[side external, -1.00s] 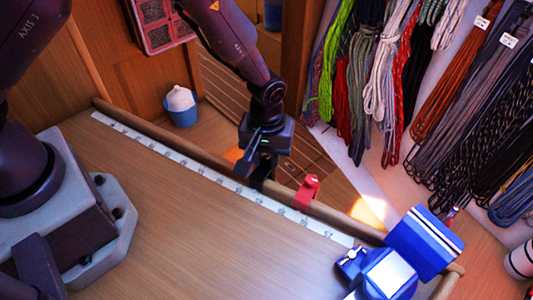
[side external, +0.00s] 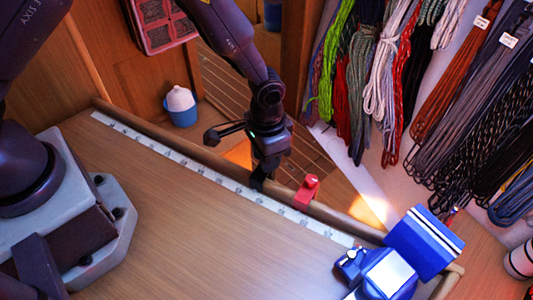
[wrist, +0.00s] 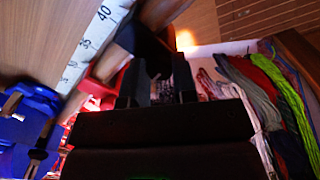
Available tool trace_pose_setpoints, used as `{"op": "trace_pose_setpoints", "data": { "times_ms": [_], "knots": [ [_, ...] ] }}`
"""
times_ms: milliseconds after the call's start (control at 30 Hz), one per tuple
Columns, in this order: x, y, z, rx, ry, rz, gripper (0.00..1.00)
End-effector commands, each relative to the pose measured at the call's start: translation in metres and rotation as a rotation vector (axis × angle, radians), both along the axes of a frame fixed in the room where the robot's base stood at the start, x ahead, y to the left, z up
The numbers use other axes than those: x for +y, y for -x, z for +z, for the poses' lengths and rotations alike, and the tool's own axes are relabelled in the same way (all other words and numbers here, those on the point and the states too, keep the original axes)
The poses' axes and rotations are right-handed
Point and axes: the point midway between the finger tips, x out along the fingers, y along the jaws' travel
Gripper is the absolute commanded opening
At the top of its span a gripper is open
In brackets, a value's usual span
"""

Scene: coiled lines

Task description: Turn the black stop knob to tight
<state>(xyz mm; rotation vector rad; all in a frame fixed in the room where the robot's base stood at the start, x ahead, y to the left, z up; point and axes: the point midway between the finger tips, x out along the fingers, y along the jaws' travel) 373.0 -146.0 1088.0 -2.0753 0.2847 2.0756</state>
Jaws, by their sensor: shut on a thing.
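The black stop (side external: 257,184) sits on the wooden rail at the bench's far edge, over the white measuring strip. My gripper (side external: 265,166) points down at it from above and is shut on its knob, which the fingers mostly hide in the side view. In the wrist view, the dark stop (wrist: 147,45) shows just beyond the fingers of my gripper (wrist: 158,88). The knob's marking cannot be read.
A red stop (side external: 306,192) stands on the same rail just to the right. A blue vise-like device (side external: 390,275) is at the front right corner. Coiled ropes (side external: 375,75) hang at the back right. The bench top (side external: 190,225) is clear.

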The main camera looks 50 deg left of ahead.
Motion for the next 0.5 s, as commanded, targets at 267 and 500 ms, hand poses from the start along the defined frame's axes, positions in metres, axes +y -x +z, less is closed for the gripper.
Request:
{"op": "trace_pose_setpoints", "data": {
  "times_ms": [267,500],
  "knots": [
    [-0.0009,-0.0005,0.001,-0.002,0.002,-0.146,0.02],
    [-0.0008,-0.0005,0.001,-0.002,0.001,-0.202,0.02]
  ]
}}
